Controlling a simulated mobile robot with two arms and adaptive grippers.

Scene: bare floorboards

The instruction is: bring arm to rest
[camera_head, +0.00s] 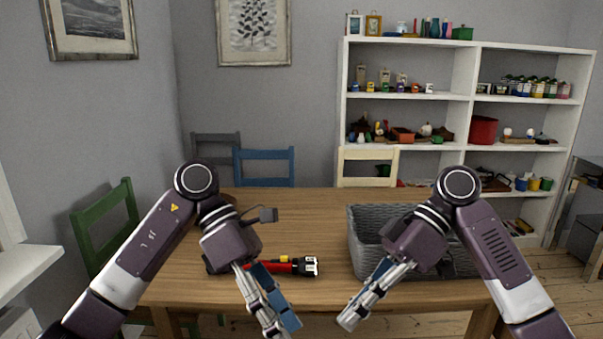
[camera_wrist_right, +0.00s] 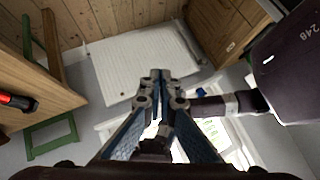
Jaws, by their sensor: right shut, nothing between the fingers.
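My right gripper (camera_head: 348,318) is in front of the grey basket, pointing down and to the left. It is shut and empty. In the right wrist view its fingers (camera_wrist_right: 160,78) meet at the tips with nothing between them. My left gripper (camera_head: 283,327) hangs over the near table edge, pointing down and slightly right. Its two fingers look apart, with nothing seen between them. Both arms are bent in front of me, their forearms rising from the lower corners.
A wooden table (camera_head: 285,205) holds a red and black flashlight (camera_head: 285,265), partly behind my left gripper. A grey woven basket (camera_head: 365,225) stands at the right, partly behind my right arm. Green, blue and cream chairs surround the table. A white shelf (camera_head: 410,95) stands behind.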

